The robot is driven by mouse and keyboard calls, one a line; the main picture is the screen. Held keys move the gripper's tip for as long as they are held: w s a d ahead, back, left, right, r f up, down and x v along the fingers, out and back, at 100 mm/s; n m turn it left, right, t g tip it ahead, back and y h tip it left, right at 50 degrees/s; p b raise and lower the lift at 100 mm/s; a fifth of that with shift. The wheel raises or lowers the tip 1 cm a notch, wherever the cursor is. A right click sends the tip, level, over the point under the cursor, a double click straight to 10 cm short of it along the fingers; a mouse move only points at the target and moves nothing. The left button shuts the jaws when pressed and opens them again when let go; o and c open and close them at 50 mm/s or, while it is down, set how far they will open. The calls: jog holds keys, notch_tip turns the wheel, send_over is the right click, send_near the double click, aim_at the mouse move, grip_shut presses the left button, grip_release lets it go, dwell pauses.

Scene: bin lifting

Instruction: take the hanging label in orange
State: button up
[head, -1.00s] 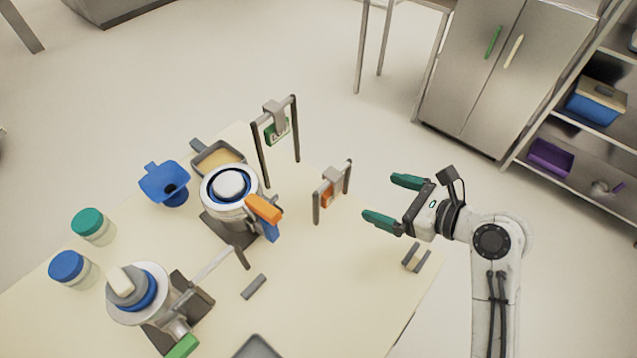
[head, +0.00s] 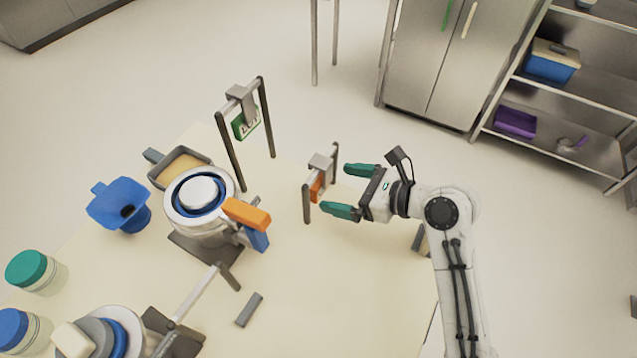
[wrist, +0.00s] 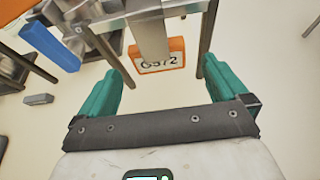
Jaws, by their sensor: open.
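The orange hanging label (head: 316,188) hangs from a grey clip on a low dark-posted stand (head: 306,205) near the table's right side. In the wrist view the orange label (wrist: 176,46) shows a white face with dark characters, partly behind the grey clip (wrist: 151,38). My gripper (head: 350,190) has green fingers and is open and empty. It is just right of the stand, pointing at the label. In the wrist view my fingers (wrist: 161,88) stand apart, with the label ahead between them and not touched.
A taller stand with a green label (head: 246,124) is behind left. A round machine with an orange-and-blue handle (head: 247,214) stands left of the low stand. A blue funnel (head: 120,205) and jars are farther left.

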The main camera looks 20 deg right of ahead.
aim_at(319, 183)
jog(key=shift+r+x, duration=0.15)
jog(key=shift+x, duration=1.45)
jog(key=shift+r+x, duration=0.1)
jog(key=shift+x, duration=1.45)
jog(key=shift+a, duration=0.1)
jog(key=shift+c, duration=0.5)
jog(key=c, duration=0.8)
